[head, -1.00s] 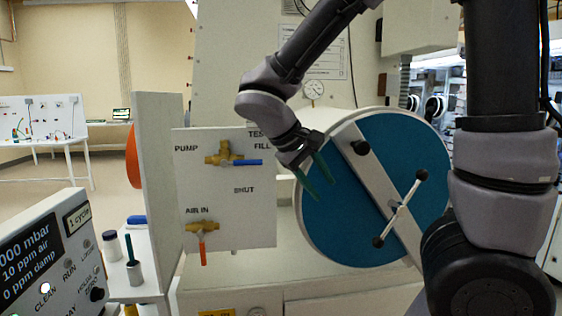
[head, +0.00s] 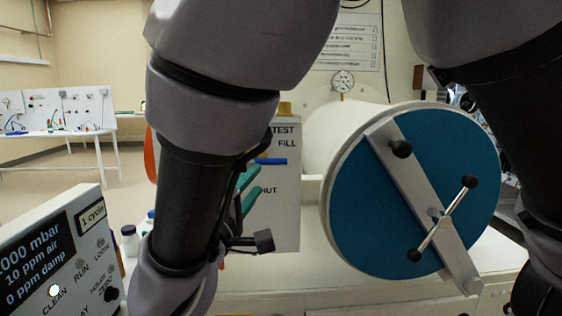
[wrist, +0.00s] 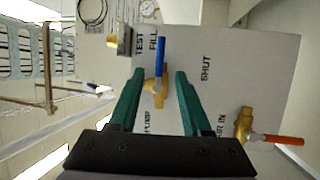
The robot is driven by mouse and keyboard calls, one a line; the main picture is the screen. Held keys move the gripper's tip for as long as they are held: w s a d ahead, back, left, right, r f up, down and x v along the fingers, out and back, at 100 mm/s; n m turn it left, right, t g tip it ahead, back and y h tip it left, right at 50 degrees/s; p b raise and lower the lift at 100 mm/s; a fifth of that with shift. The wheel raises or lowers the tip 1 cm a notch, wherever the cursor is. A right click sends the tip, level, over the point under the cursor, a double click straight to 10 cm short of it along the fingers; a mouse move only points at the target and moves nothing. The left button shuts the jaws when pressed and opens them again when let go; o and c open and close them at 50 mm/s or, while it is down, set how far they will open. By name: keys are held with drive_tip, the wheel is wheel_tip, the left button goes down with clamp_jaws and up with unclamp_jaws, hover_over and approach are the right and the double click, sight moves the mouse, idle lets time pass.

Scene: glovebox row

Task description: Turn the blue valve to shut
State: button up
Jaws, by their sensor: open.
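The blue valve's handle (head: 271,161) shows in the head view beside my arm, lying level and pointing right under the TEST FILL label. In the wrist view, which is turned sideways, the blue handle (wrist: 160,60) and its brass body (wrist: 154,88) are on the white panel, with the handle pointing at FILL, not at SHUT. My gripper (wrist: 159,73) is open, its two green fingers on either side of the valve in that view. I cannot tell the remaining gap to it. In the head view my gripper (head: 252,188) is partly behind my arm, which hides the brass body.
The AIR IN valve's red handle (wrist: 284,140) is on the same panel (wrist: 225,85). A large blue round door (head: 415,190) with a bar and cross handle stands right of it. A control box (head: 60,250) is at lower left, small bottles (head: 130,238) beside it.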

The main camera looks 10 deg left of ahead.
sight(271, 164)
drive_tip(key=x, duration=1)
drive_tip(key=shift+w+d+f, duration=0.1)
clamp_jaws()
idle(1.1)
